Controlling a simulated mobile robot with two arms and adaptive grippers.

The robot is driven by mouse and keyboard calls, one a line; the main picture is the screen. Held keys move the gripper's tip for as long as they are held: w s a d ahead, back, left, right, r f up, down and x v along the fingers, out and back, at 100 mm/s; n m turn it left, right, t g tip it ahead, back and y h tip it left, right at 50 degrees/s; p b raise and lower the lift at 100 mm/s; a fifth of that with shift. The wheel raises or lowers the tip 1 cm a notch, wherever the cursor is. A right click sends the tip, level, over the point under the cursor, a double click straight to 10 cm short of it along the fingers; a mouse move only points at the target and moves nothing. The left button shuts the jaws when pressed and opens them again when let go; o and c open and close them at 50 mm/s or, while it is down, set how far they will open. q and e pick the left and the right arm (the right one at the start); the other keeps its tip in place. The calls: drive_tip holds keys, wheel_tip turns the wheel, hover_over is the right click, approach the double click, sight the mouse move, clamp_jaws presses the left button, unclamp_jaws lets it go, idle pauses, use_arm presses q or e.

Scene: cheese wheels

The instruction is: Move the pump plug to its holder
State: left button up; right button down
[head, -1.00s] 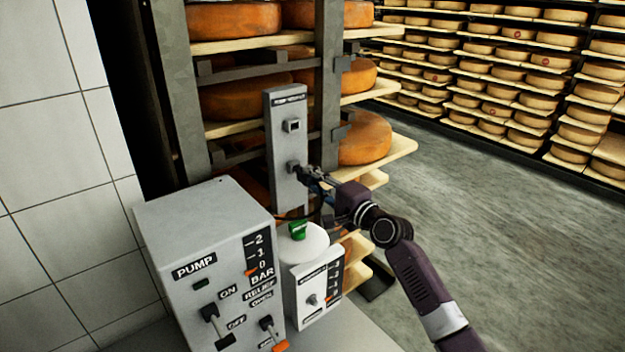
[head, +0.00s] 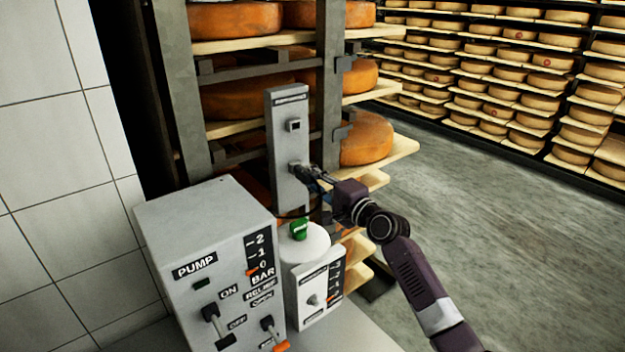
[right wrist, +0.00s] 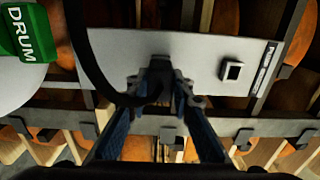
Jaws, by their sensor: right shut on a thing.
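The pump plug (right wrist: 159,68) is a small dark block with a thick black cable looping from it. In the head view it is mostly hidden at the lower fitting on an upright grey panel (head: 286,191). My right gripper (head: 306,172) is shut on the plug; its two blue fingers (right wrist: 160,95) straddle it in the right wrist view. The plug is at the panel face; I cannot tell whether it is seated or slightly out. A square socket (head: 293,125) with a dark opening sits higher on the panel and also shows in the wrist view (right wrist: 232,72). My left gripper is not in view.
A grey pump box (head: 205,235) with levers stands front left. A white drum (head: 308,245) with a green DRUM tag (head: 299,230) and a small gauge box (head: 306,299) stand below the panel. Racks of cheese wheels (head: 365,138) stand behind; open floor lies right.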

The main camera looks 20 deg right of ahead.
drive_tip(key=shift+b+x, duration=0.35)
drive_tip(key=shift+x, duration=0.5)
drive_tip(key=c, duration=1.6)
unclamp_jaws()
drive_tip(key=v, duration=1.2)
drive_tip(key=shift+r, duration=0.1)
drive_tip(key=shift+s, duration=0.1)
